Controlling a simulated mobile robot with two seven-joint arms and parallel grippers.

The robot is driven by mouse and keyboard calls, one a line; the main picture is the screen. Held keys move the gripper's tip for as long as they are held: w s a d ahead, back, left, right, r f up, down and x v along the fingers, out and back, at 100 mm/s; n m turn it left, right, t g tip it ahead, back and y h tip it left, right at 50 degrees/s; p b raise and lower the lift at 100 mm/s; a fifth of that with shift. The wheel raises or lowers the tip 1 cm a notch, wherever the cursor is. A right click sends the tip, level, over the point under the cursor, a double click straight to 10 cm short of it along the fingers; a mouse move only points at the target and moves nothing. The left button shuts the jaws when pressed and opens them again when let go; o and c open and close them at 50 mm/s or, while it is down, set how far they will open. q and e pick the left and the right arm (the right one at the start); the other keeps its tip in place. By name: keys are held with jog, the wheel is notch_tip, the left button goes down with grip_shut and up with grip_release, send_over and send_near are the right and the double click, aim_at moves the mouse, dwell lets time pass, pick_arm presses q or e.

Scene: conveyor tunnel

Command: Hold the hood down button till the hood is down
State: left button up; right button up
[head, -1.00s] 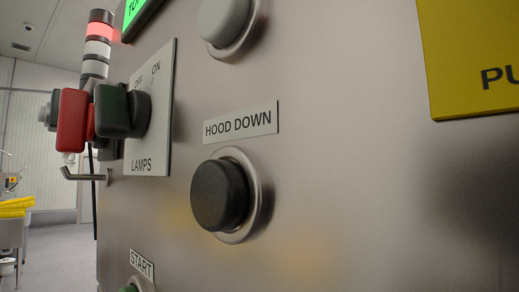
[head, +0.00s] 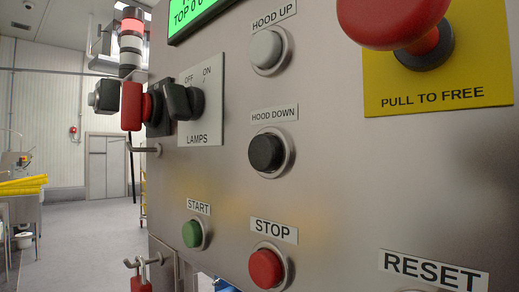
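The hood down button (head: 267,152) is a round black push button in a metal ring on the steel control panel (head: 350,165). It sits near the middle of the head view, under a plate (head: 274,114) reading HOOD DOWN. It stands out from its ring and nothing touches it. The grey-white hood up button (head: 267,49) is straight above it. A green display (head: 195,12), cut off at the top edge, shows text starting with TOP. The hood itself cannot be made out. Neither of my grippers is in view.
A red mushroom button (head: 395,22) on a yellow PULL TO FREE plate (head: 440,95) is at upper right. Green start (head: 192,234) and red stop (head: 266,268) buttons sit below. The lamps switch (head: 182,101) and a red handle (head: 132,106) jut out at left. Open floor (head: 85,240) lies left.

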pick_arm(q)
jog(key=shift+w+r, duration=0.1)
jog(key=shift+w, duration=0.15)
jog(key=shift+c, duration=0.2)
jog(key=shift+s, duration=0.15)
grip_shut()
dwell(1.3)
